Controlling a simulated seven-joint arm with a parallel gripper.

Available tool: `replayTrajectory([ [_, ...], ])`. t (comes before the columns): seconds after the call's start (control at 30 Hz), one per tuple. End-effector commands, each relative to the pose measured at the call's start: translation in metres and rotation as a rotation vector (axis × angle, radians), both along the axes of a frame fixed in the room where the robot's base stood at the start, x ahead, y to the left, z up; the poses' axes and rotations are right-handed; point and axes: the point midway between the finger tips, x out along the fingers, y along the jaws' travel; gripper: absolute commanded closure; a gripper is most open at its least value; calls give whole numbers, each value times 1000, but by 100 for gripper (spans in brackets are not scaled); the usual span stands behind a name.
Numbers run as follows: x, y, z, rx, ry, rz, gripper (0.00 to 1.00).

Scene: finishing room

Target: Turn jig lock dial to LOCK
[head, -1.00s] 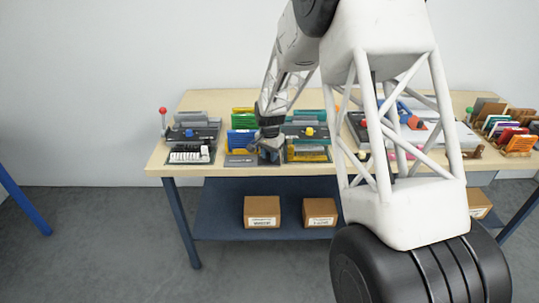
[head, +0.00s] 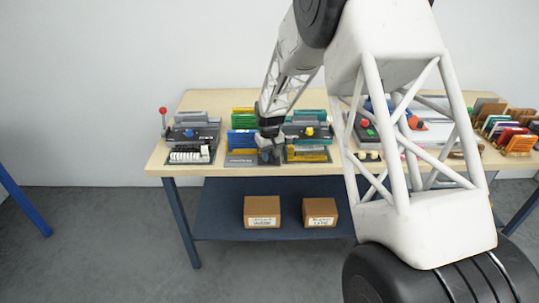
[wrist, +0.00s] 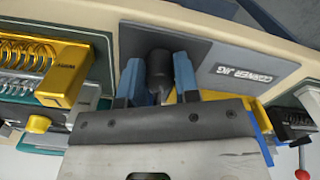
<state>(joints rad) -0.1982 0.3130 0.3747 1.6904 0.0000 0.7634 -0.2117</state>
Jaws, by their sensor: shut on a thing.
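The jig lock dial (wrist: 158,66) is a dark, round knob standing on a grey plate (wrist: 212,48) in the wrist view. The plate's printed label reads CORNER JIG. My gripper (wrist: 157,76) has its two blue fingers on either side of the dial and is shut on it. In the head view my gripper (head: 268,154) is low over the front of the bench, at the corner jig plate (head: 241,160). My gripper hides the dial there. No LOCK marking or dial pointer can be made out.
A yellow block with metal springs (wrist: 62,72) lies close beside the plate. Blue and yellow parts (head: 242,140) stand behind the jig. A grey machine with a red-knobbed lever (head: 163,110) is at the bench's left end. Room in front of the bench edge is clear.

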Motion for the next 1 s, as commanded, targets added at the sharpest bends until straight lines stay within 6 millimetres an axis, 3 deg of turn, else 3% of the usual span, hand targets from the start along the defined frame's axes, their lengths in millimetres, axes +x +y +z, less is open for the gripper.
replayTrajectory([
  [0.4, -1, 0, 0, 1, 1, 309, 94],
  [1.0, -1, 0, -1, 0, 2, 392, 94],
])
